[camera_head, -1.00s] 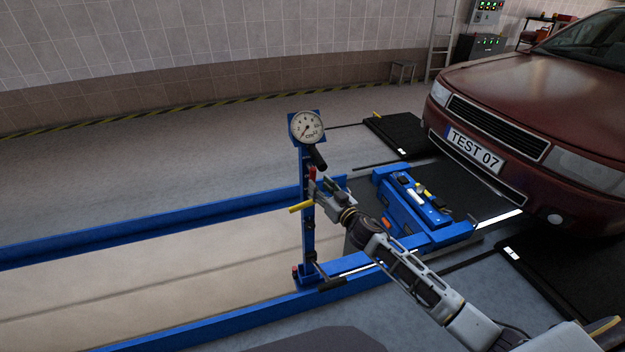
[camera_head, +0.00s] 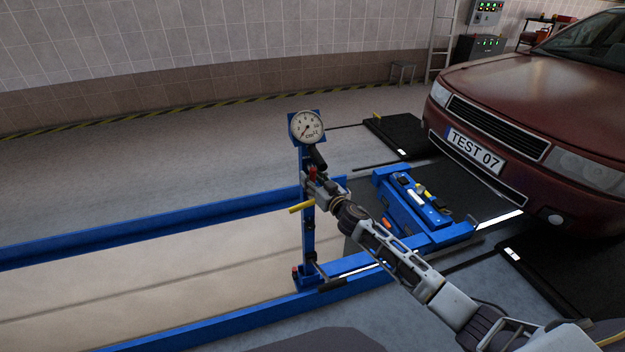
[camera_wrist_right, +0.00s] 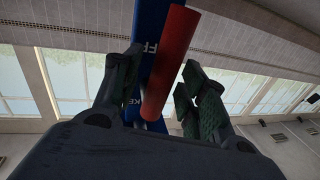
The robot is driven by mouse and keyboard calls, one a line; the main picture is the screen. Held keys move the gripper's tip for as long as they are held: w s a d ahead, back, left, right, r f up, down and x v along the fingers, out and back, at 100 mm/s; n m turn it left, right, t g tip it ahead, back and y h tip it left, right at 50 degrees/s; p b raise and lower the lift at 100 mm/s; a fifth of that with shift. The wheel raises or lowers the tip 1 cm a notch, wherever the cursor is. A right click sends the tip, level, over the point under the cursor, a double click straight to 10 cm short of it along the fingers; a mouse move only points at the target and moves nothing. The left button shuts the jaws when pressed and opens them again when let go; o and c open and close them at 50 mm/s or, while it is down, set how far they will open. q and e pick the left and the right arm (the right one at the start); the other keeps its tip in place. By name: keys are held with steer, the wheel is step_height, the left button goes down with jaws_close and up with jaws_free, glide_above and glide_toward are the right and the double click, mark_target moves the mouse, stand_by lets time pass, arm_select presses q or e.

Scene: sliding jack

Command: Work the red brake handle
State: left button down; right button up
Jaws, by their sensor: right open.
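The red brake handle (camera_head: 312,172) is on the blue post, below the round gauge. In the right wrist view the red handle (camera_wrist_right: 171,60) is a long red cylinder in front of the lettered blue post (camera_wrist_right: 151,40). My right gripper (camera_head: 314,186) is at the post by the red handle. In the wrist view its two green-padded fingers (camera_wrist_right: 158,84) are open, one on each side of the handle, with gaps visible. My left gripper is not in view.
A gauge (camera_head: 307,127) tops the post, with a black grip (camera_head: 318,159) under it. A yellow handle (camera_head: 301,206) sticks out left, just below my gripper. The blue jack (camera_head: 412,205) and the red car (camera_head: 540,110) stand to the right.

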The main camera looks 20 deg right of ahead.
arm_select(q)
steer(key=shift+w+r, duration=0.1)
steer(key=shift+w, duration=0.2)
arm_select(e)
steer(key=shift+c, duration=0.2)
jaws_close()
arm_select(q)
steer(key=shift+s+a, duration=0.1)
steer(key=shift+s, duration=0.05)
